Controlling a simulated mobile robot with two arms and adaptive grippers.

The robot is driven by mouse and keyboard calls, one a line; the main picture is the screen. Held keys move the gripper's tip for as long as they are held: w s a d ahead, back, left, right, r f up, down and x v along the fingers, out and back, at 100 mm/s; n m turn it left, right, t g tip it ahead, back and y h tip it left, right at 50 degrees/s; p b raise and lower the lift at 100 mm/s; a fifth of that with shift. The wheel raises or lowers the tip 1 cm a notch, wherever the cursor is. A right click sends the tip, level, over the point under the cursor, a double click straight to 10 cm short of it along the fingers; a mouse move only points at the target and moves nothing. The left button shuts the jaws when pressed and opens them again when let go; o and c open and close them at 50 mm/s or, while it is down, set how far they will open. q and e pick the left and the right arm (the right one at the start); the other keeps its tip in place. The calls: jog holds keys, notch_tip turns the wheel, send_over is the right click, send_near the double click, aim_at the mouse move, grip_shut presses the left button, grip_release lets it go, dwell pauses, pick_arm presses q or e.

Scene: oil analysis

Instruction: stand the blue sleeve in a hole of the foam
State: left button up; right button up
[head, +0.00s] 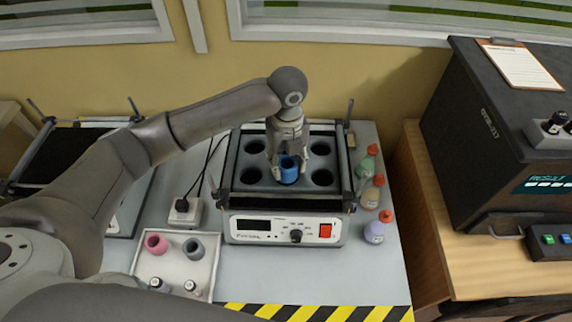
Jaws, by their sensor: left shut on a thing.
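The blue sleeve (289,173) is upright between the fingers of my left gripper (288,168), which is shut on it. The sleeve is over the front middle of the grey foam (305,187), between two dark holes. I cannot tell whether its lower end is inside a hole or just above the foam. Open round holes show in the foam to the left and right, front and back. The gripper hides the back middle of the foam. My right gripper is not in view.
The foam sits in a shaker (285,229) with a black frame. A white tray (142,262) at front left holds a pink sleeve (156,243), a grey-green sleeve (193,248) and two small vials. Red-capped bottles (373,232) stand right of the shaker. A large dark machine (490,140) is farther right.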

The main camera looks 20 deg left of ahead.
aim_at(288, 166)
pick_arm(q)
jog(key=shift+w+a+f, duration=0.1)
jog(key=shift+w+f, duration=0.2)
jog(key=shift+f, duration=0.05)
jog(key=shift+w+a+f, duration=0.15)
jog(key=shift+w+f, duration=0.15)
jog(key=shift+f, duration=0.15)
notch_tip(288, 166, down, 3)
jog(key=shift+r+p, duration=0.1)
jog(key=shift+p, duration=0.85)
jog(key=shift+f, duration=0.2)
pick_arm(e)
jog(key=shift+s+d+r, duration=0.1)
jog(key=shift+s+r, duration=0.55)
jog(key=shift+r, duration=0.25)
pick_arm(q)
jog(key=shift+f, duration=0.1)
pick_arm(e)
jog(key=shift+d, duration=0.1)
pick_arm(q)
jog(key=o, duration=0.7)
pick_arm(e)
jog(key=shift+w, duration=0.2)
